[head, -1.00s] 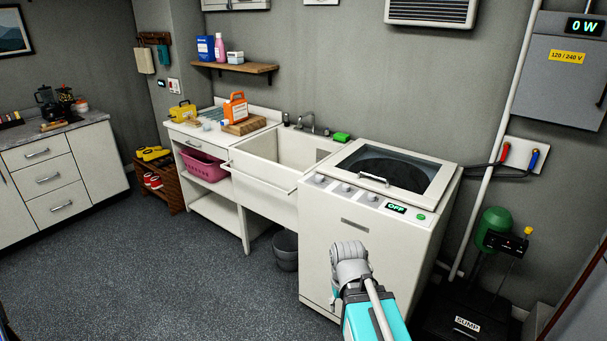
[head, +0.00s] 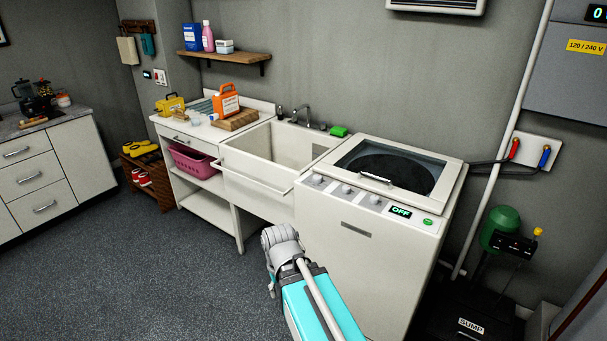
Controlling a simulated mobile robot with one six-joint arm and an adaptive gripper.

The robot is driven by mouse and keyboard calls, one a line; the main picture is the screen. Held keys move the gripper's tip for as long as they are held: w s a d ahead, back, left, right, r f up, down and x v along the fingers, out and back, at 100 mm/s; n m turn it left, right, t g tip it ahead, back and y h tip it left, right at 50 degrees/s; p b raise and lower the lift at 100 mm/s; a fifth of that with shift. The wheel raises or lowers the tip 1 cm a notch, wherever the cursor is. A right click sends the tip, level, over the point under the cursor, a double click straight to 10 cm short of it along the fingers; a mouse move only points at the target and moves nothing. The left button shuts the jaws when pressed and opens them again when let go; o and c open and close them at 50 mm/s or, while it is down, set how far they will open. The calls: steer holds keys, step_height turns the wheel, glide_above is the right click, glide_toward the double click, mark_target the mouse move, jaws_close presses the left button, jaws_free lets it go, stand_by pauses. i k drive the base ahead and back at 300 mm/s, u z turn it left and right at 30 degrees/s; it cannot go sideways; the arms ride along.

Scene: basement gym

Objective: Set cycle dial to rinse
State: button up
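The white washing machine (head: 355,267) stands right of the sink. Its slanted front panel carries several grey dials in a row: a left dial (head: 318,181), a middle dial (head: 347,190) and a right dial (head: 374,199). Their labels are too small to read, so I cannot tell which is the cycle dial or where it points. The display (head: 400,212) on the panel reads OFF. A green button (head: 428,222) sits right of it. The lid with a dark window is down. My arm's grey end shows in front of the machine, below the panel; my gripper's fingers are not visible.
A white sink (head: 262,160) adjoins the machine on the left, with a green sponge (head: 338,131) near its back corner. Open carpet (head: 120,280) lies at front left.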

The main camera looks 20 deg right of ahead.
mark_target(317, 180)
steer(key=z, duration=0.1)
steer(key=i, duration=0.85)
steer(key=z, duration=0.6)
